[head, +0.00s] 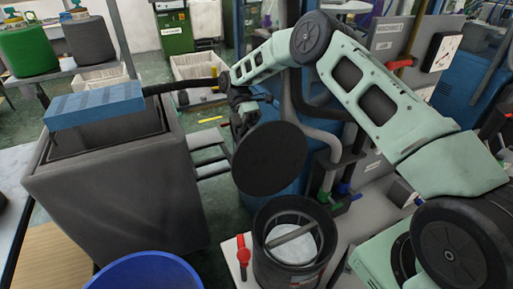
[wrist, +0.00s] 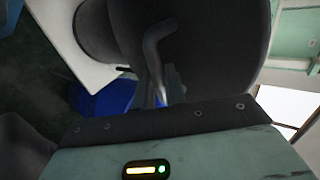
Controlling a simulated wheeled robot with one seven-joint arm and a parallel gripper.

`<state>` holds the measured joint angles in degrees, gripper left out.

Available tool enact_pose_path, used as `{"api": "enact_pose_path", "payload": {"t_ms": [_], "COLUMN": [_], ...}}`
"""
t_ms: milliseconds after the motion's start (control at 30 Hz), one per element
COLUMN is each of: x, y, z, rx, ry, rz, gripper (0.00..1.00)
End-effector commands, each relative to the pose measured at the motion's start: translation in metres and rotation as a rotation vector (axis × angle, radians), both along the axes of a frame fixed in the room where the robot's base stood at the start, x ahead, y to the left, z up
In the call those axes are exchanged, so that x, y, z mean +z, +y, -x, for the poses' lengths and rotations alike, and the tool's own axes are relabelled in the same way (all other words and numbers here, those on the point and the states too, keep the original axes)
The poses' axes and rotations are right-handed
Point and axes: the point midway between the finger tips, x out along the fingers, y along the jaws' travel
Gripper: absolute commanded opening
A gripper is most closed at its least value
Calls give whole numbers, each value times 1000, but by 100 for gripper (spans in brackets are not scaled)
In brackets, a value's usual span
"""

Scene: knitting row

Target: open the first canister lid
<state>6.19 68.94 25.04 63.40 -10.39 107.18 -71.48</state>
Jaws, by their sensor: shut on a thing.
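The canister (head: 262,262) is a dark, round, upright vessel at the lower middle of the head view. Its top is uncovered, showing a pale bar across the opening and white material inside. The lid (head: 270,160) is a dark round disc, tilted in the air above and slightly left of the canister, clear of its rim. My gripper (head: 243,120) is shut on the lid, behind its upper left edge; the fingertips are partly hidden. In the wrist view the lid (wrist: 215,50) fills the upper middle, with a curved handle (wrist: 153,50) on it.
A red-handled valve (head: 243,252) stands just left of the canister. A blue round container (head: 145,262) is at the bottom left. A large grey bin (head: 120,195) with a blue top piece (head: 95,105) stands left. Pipes with green and blue valves (head: 335,200) are close on the right.

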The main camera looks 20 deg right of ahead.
Motion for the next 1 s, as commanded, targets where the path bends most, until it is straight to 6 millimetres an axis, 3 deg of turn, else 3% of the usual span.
{"api": "enact_pose_path", "payload": {"t_ms": [33,533,567,633,1000], "x": [-9,-9,-9,-9,-4], "y": [-2,-2,-2,-2,-1], "z": [1,0,0,-1,-2], "rx": [0,0,0,0,0], "ry": [14,34,34,33,30], "rz": [6,5,5,5,0], "gripper": [0,0,15,34,34]}}
